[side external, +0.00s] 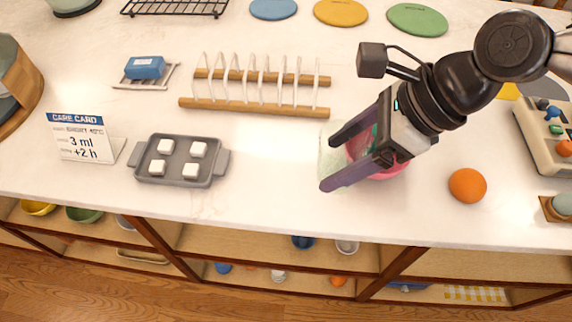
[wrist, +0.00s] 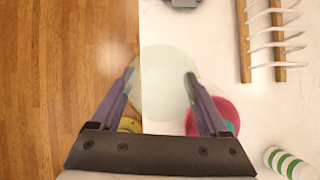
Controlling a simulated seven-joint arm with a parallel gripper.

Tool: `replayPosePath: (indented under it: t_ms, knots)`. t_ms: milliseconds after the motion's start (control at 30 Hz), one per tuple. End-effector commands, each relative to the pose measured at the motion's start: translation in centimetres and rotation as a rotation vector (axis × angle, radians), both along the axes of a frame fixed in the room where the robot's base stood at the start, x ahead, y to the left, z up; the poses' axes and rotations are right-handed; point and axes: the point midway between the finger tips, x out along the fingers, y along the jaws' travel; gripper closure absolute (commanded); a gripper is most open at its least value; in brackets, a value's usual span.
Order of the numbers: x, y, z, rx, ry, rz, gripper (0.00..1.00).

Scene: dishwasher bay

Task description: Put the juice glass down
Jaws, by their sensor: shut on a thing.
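The juice glass (wrist: 164,85) is pale, greenish and see-through. My gripper (wrist: 160,77) is shut on it, with one finger on each side. In the side external view the glass (side external: 327,155) shows faintly at the fingertips of my gripper (side external: 332,163), over the front part of the white counter. In the wrist view the counter's front edge passes behind the glass's left part. I cannot tell whether its base touches the counter.
A pink bowl (side external: 394,168) sits close behind my fingers. A wooden dish rack (side external: 255,107) stands farther back. A grey tray (side external: 180,180) with white cubes is at left, an orange (side external: 467,185) at right. Clear counter lies between tray and gripper.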

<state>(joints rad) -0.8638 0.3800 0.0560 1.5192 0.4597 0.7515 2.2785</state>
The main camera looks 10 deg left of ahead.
Motion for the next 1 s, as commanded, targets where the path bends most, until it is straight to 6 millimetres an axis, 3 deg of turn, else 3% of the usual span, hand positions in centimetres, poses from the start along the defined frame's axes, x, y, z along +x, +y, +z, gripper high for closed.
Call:
replayPosePath:
  t_ms: [200, 433, 767, 1000]
  knots:
    - [2.6, 3.8, -2.1, 0.000, 0.000, 0.000, 0.89]
    - [4.3, 6.4, -5.9, 0.000, 0.001, -0.001, 0.89]
    - [5.3, 7.8, -7.8, 0.002, -0.002, -0.001, 0.89]
    - [5.3, 7.8, -10.7, 0.001, 0.000, -0.001, 0.89]
